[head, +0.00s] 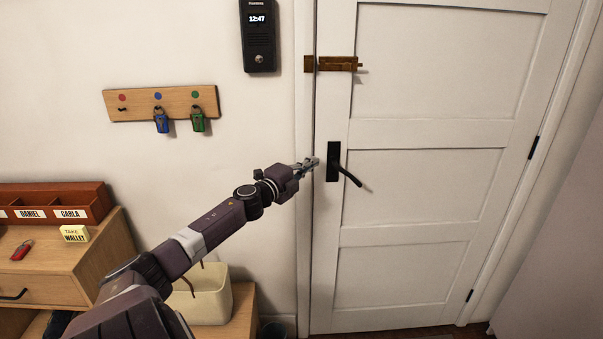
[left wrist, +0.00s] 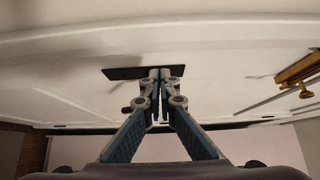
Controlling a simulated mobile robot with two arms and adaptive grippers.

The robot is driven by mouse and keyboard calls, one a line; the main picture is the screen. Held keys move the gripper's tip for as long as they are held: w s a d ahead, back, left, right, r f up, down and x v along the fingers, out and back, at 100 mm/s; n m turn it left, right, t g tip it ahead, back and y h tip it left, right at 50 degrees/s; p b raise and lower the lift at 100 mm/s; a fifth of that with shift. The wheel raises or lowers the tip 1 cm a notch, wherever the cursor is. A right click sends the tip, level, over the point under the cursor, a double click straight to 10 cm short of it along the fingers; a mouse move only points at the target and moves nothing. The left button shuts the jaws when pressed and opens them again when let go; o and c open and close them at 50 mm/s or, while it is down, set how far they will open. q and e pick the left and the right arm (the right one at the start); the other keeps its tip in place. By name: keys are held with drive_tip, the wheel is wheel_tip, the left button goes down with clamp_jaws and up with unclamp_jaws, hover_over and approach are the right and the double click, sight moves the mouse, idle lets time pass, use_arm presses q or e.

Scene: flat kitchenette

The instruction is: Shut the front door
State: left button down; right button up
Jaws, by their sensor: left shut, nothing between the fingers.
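The white front door (head: 420,180) fills the right of the head view, its left edge at or very near the frame; I cannot tell if it is latched. Its black handle (head: 334,160) has a lever slanting down to the right; the dark plate also shows in the left wrist view (left wrist: 115,73). A brass bolt (head: 340,63) sits higher on the door, near its left edge, and shows in the left wrist view (left wrist: 298,70). My left gripper (head: 314,162) is shut and empty, at the door's left edge just left of the handle plate. Contact is unclear. My right gripper is out of view.
A key rack (head: 140,103) with blue and green tagged keys and an intercom (head: 258,35) are on the wall. A wooden cabinet (head: 110,250) with a red-brown organiser (head: 90,190) stands at left. A cream basket (head: 210,300) sits low beneath my arm.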

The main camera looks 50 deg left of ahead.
use_arm(q)
drive_tip(key=d+v, duration=0.1)
drive_tip(key=v, duration=0.5)
drive_tip(key=shift+w, duration=0.1)
